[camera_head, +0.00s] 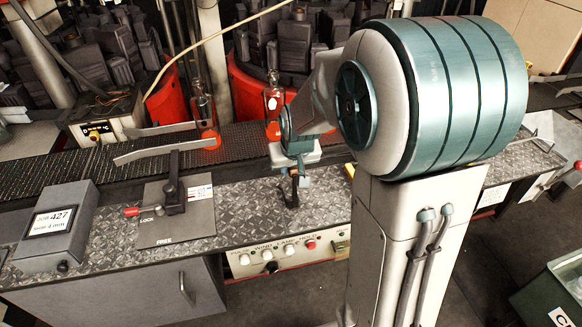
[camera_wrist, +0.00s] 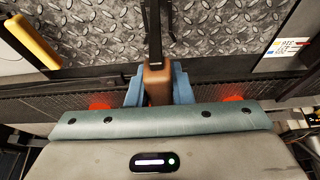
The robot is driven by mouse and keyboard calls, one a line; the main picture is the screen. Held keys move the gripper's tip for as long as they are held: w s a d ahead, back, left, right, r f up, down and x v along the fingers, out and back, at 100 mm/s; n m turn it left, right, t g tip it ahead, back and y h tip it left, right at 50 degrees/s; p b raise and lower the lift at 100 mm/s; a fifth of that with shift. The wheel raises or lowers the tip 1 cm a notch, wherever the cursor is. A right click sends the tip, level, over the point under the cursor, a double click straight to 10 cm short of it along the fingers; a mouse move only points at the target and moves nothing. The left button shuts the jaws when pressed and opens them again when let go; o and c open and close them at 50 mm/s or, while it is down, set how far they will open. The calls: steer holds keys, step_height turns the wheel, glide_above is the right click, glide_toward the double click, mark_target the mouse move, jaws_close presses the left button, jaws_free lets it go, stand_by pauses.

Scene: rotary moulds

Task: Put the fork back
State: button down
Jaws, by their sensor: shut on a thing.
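The fork shows in the wrist view as a brown handle (camera_wrist: 157,84) with a dark, narrow shank (camera_wrist: 155,30) running up the picture over the patterned metal bench. My gripper (camera_wrist: 151,88) is shut on the brown handle between its blue fingers. In the head view my gripper (camera_head: 294,172) is above the bench, in front of the conveyor. The dark lower part of the fork (camera_head: 293,192) hangs below it, close to the plate. I cannot tell whether it touches the plate, and its far end is not clear.
The patterned bench (camera_head: 245,208) is mostly clear. To the left are a lever (camera_head: 174,185) on a LOCK/FREE plate and a grey display box (camera_head: 58,225). Glowing-bottomed bottles (camera_head: 204,112) stand on the conveyor (camera_head: 60,172) behind. A yellow bar (camera_wrist: 33,40) lies left in the wrist view.

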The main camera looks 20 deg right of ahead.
steer(key=shift+f, duration=0.35)
steer(key=shift+f, duration=0.2)
steer(key=c, duration=1.3)
jaws_free()
steer(key=shift+r, duration=0.1)
